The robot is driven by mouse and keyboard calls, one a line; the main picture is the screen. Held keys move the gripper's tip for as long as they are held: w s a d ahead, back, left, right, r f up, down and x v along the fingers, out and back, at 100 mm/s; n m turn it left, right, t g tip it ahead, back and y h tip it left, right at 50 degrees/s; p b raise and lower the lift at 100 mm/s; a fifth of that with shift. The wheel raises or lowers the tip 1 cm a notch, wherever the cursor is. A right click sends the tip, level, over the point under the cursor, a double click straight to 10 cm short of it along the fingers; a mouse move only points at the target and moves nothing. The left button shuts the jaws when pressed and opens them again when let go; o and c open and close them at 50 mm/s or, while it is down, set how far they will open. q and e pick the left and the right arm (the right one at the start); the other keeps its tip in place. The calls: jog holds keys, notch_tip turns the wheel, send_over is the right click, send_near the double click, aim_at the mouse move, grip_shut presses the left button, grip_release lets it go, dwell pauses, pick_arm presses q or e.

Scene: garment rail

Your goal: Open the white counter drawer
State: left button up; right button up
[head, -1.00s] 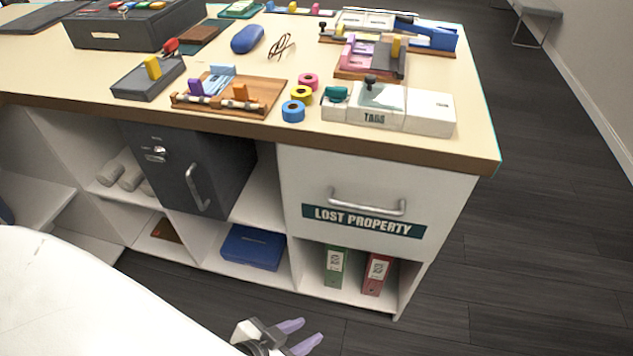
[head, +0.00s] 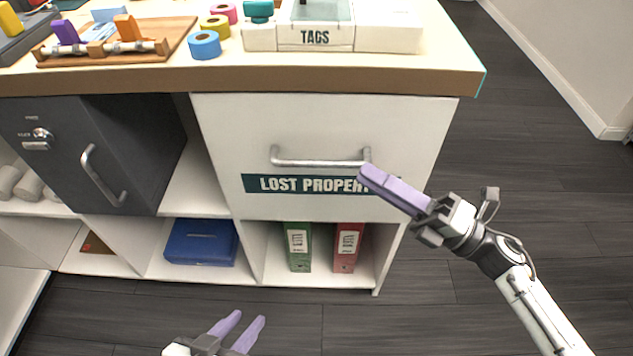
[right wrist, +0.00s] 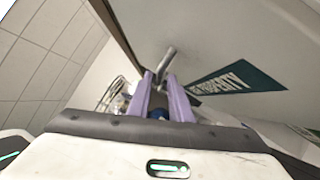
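The white counter drawer (head: 325,125) sits under the right end of the counter top, with a silver bar handle (head: 315,162) and a "LOST PROPERTY" label (head: 270,184). Its front looks flush and closed. My right gripper (head: 366,175) is at the right end of the handle, its fingers covering the end of the label. In the right wrist view, the handle (right wrist: 167,60) lies between or just beyond the parted fingertips (right wrist: 163,76); contact cannot be told. My left gripper (head: 250,319) is open and empty, low in front of the shelves.
A grey cabinet (head: 135,150) with its own handle is left of the drawer. Below are a blue box (head: 200,242) and green (head: 297,247) and red (head: 347,247) binders. A tags box (head: 385,28) and tape rolls (head: 205,45) stand on the counter. Floor at right is clear.

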aim_at(317, 161)
jog(key=w+a+n+g, duration=0.1)
jog(key=a, duration=0.2)
jog(key=a+r+n+g, duration=0.1)
jog(key=a, duration=0.2)
jog(key=w+a+n, duration=0.1)
jog(key=a+n, duration=0.1)
jog(key=a, duration=0.2)
jog(key=shift+w+r+g+y, duration=0.15)
jog(key=shift+w+g+y, duration=0.15)
jog(key=shift+g, duration=0.1)
grip_shut()
